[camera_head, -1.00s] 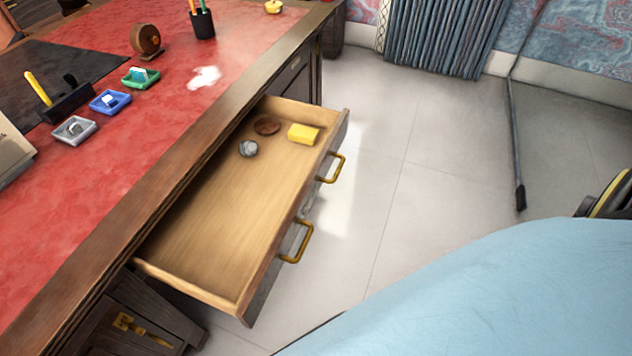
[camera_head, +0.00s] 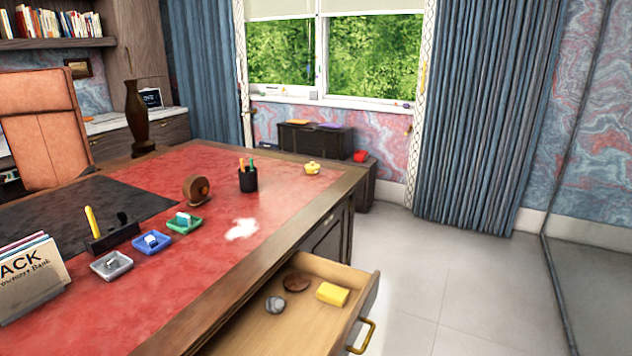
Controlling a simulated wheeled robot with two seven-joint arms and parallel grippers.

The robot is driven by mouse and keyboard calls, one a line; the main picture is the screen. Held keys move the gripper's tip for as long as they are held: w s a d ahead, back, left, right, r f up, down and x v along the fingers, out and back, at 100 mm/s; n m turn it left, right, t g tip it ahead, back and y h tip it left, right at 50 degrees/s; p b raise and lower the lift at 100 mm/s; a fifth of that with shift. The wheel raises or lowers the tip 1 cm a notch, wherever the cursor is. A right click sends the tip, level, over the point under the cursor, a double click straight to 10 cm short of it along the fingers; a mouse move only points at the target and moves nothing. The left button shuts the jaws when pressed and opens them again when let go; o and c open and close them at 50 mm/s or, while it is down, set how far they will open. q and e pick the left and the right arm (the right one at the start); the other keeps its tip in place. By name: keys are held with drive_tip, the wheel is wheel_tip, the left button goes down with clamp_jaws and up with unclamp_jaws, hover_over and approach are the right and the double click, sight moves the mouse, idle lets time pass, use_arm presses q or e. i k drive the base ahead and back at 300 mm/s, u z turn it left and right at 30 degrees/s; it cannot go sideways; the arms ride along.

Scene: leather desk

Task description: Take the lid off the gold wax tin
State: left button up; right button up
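A small round gold-yellow pot with a knob on top (camera_head: 312,168) stands on the far right corner of the red desk top. It looks like the gold wax tin with its lid on, but it is small in the picture. Neither of my grippers is in view.
A drawer (camera_head: 240,338) stands open at the desk's right side, holding a yellow block (camera_head: 332,294), a brown disc (camera_head: 297,283) and a grey lump (camera_head: 275,305). A black pen cup (camera_head: 248,180) stands left of the pot. Small trays, a wooden roller (camera_head: 196,190) and a white patch (camera_head: 242,229) are nearby.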

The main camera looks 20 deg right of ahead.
sight(312, 166)
drive_tip(key=k, duration=1)
drive_tip(key=z, duration=1.65)
drive_tip(key=i, duration=6.25)
drive_tip(key=u, duration=1.85)
